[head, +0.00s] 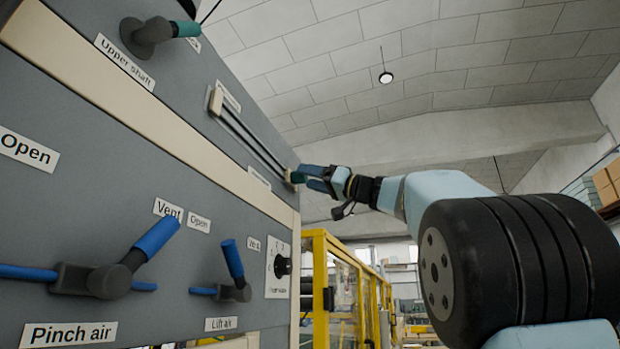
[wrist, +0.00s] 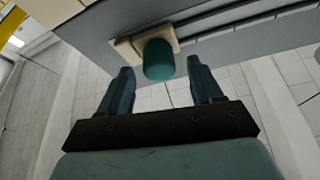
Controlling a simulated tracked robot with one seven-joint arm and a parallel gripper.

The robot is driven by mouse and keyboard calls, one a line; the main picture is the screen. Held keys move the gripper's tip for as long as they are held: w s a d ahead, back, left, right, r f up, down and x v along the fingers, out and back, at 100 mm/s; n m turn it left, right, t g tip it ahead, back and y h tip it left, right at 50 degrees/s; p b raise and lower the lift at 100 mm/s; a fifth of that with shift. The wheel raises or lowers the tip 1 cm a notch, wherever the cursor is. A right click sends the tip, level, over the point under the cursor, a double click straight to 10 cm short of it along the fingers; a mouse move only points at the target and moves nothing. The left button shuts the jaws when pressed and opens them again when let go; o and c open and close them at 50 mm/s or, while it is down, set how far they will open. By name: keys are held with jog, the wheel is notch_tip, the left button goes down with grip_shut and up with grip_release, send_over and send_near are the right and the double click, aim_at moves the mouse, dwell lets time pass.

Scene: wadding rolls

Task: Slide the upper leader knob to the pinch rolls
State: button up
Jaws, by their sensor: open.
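The upper leader knob is a teal cylinder (wrist: 158,60) on a cream block (wrist: 126,47). It sits at the end of a dark double rail (head: 250,140) on the grey panel, the lower right end in the head view. There the knob (head: 297,177) is small and partly covered by my gripper (head: 312,178). In the wrist view my gripper (wrist: 160,70) is open, with one blue finger on each side of the knob. Gaps show between knob and fingers; no contact is visible. I cannot make out pinch rolls by name; the small rail labels are unreadable.
An upper shaft lever (head: 150,33) stands above left on the panel. Blue-handled pinch air (head: 115,278) and lift air (head: 235,275) levers and a black rotary knob (head: 282,266) sit below. A yellow guard frame (head: 335,265) stands beyond. The space right of the panel holds my arm.

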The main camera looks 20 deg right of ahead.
jog(key=shift+x, duration=1.1)
jog(key=shift+c, duration=0.2)
